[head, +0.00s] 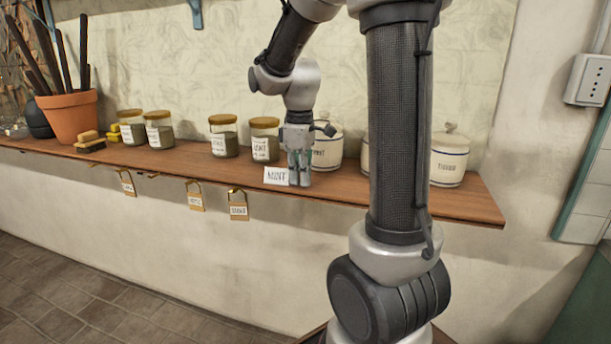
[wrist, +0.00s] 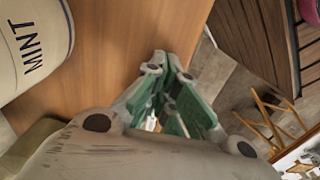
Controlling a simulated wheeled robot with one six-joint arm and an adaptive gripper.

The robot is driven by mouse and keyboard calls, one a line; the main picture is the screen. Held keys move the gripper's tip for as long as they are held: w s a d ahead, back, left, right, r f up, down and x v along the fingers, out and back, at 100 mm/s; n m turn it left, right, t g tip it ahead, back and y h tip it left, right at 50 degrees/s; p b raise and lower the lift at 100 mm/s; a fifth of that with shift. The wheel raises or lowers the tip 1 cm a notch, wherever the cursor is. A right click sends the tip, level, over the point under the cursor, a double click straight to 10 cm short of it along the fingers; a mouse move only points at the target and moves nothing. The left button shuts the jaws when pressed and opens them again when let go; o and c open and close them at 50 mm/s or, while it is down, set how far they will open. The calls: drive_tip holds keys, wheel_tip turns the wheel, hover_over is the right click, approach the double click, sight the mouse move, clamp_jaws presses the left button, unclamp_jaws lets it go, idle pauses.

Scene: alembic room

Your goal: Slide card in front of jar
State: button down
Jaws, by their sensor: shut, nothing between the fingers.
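A white card (head: 277,175) lettered MINT stands near the front edge of the wooden shelf. My gripper (head: 300,182) is shut and points down just to the right of the card; whether they touch is unclear. A white jar (head: 328,153) labelled MINT stands behind and slightly right of my gripper, partly hidden by it. In the wrist view the jar (wrist: 32,50) is at the upper left, and the closed fingers (wrist: 167,62) are over the shelf, apart from it. I cannot make out the card clearly in the wrist view.
Several cork-lidded glass jars (head: 223,137) stand left of the card. Another white jar (head: 449,161) stands at the right; one more is mostly hidden behind my arm. A terracotta pot (head: 70,117) is at far left.

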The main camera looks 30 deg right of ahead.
sight(277, 175)
drive_tip(key=w+a, duration=0.4)
drive_tip(key=w, duration=0.1)
drive_tip(key=w+a, duration=0.2)
drive_tip(key=w, duration=0.1)
drive_tip(key=shift+s+d, duration=0.1)
idle(0.4)
